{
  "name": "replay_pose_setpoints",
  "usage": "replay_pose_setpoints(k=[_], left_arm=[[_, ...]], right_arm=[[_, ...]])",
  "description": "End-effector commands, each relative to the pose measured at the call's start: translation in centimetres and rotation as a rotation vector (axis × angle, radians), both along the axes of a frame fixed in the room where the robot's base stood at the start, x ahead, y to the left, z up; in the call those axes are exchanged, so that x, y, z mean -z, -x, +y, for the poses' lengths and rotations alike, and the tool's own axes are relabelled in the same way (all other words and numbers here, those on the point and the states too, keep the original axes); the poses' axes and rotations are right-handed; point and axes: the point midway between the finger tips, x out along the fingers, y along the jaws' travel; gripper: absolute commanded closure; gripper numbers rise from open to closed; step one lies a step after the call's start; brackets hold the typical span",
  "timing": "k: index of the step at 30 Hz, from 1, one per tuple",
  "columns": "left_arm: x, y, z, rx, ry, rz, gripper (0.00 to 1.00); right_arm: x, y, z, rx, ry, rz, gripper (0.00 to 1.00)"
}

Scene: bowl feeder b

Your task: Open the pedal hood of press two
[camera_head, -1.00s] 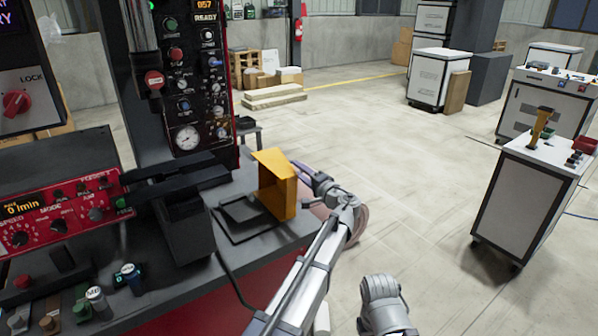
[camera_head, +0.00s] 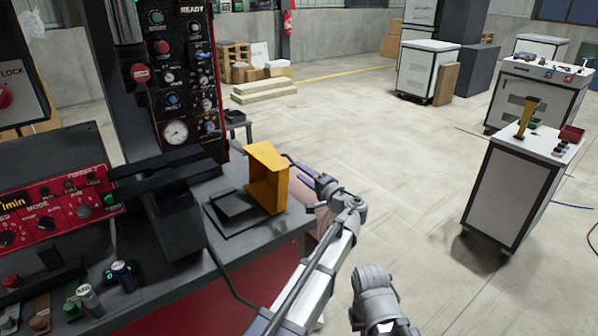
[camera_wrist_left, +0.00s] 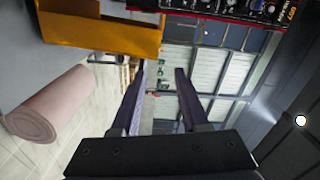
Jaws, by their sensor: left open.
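The yellow pedal hood (camera_head: 267,178) stands tipped up at the right edge of the press table, its hollow side facing the dark pedal plate (camera_head: 234,209). My left gripper (camera_head: 303,172) is just beyond the hood, on its right side, partly hidden by it. In the left wrist view the two dark fingers (camera_wrist_left: 157,88) are spread with nothing between them. There the hood (camera_wrist_left: 100,34) lies at the upper left, apart from the fingers.
A dark pedestal with a black bar (camera_head: 172,195) stands left of the pedal plate. A red control panel (camera_head: 50,205) and knobs are further left. A pinkish roll (camera_wrist_left: 48,105) lies near the gripper. White cabinets (camera_head: 515,180) stand at right; the floor between is clear.

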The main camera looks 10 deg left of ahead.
Motion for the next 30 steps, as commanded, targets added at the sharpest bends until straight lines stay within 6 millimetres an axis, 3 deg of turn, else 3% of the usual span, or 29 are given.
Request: replay_pose_setpoints(k=[12, 26, 30], left_arm=[[0.1, 1.7, -2.0, 0.001, 0.000, 0.000, 0.55], [0.1, 1.9, -2.2, 0.000, 0.000, 0.000, 0.55], [0.3, 2.0, -1.9, -0.005, -0.004, 0.005, 0.69]], right_arm=[[0.1, 0.0, 0.0, 0.000, 0.000, 0.000, 1.00], [0.1, 0.0, 0.0, 0.000, 0.000, 0.000, 1.00], [0.3, 0.0, 0.0, 0.000, 0.000, 0.000, 1.00]])
